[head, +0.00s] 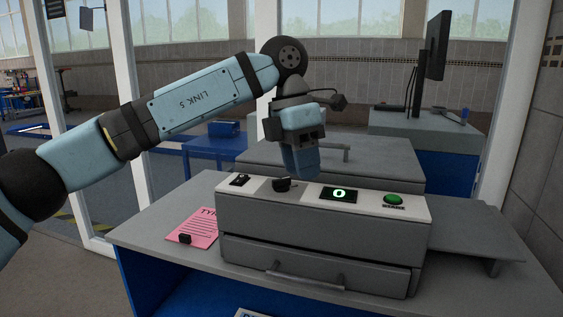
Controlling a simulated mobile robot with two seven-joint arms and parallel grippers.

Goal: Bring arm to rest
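My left arm comes in from the left and bends down at the wrist over a grey control box. My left gripper (303,172) points down above the box's white top panel, close to a black knob (284,185). The fingers show as one blue shape, so I cannot tell if they are open or shut. Nothing is seen held in it. Whether it touches the panel or the knob is unclear. My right gripper is not in view.
The control box (310,235) has a black switch (239,180), a display (340,194) reading 0, a green button (394,200) and a drawer (300,270). A pink sheet (192,229) lies left of it on the grey table (150,233). A monitor (436,45) stands behind.

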